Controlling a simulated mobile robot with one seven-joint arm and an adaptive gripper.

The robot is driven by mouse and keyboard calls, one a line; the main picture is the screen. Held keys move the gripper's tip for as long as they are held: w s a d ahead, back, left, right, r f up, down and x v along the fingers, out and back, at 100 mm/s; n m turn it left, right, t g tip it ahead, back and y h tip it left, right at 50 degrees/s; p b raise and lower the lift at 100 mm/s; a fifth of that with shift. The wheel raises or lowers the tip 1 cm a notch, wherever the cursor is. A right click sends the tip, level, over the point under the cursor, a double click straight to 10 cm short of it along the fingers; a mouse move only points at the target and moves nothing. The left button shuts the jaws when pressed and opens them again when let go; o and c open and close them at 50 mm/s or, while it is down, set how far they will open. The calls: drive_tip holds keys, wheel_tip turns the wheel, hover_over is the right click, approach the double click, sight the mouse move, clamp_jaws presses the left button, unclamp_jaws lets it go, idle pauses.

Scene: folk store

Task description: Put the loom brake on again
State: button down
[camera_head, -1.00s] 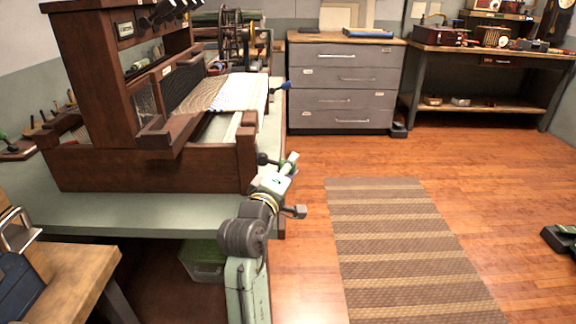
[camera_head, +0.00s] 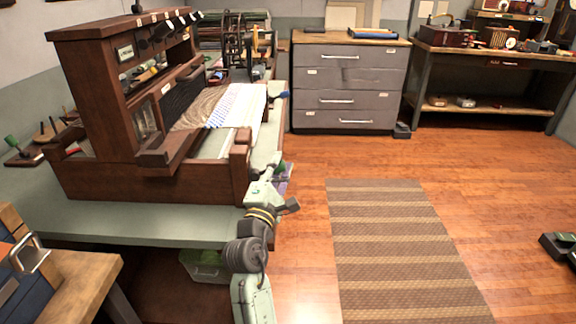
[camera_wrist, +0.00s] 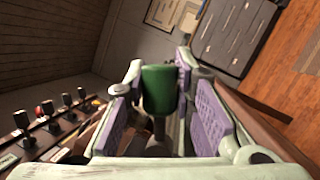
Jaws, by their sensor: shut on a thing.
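The wooden loom (camera_head: 150,180) stands on the pale green bench at the left, with cloth (camera_head: 225,108) stretched across it. My gripper (camera_head: 282,180) is at the loom's near right corner, beside the bench edge. In the wrist view my gripper (camera_wrist: 162,118) has its purple-padded fingers around a lever with a green handle (camera_wrist: 159,88) and a grey stem. I take this lever for the loom brake. It stands roughly upright in that view. In the head view my own arm and gripper hide the lever. Its exact angle to the loom cannot be told.
A blue-knobbed part (camera_head: 280,95) sticks out at the loom's far right. A grey drawer cabinet (camera_head: 345,90) and a workbench (camera_head: 490,55) stand behind. A striped rug (camera_head: 395,250) lies on open floor at the right.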

drive_tip(key=shift+a+r+n, duration=0.1)
drive_tip(key=shift+r+n, duration=0.05)
drive_tip(key=shift+n, duration=0.15)
drive_tip(key=c, duration=1.3)
unclamp_jaws()
drive_tip(key=v, duration=1.2)
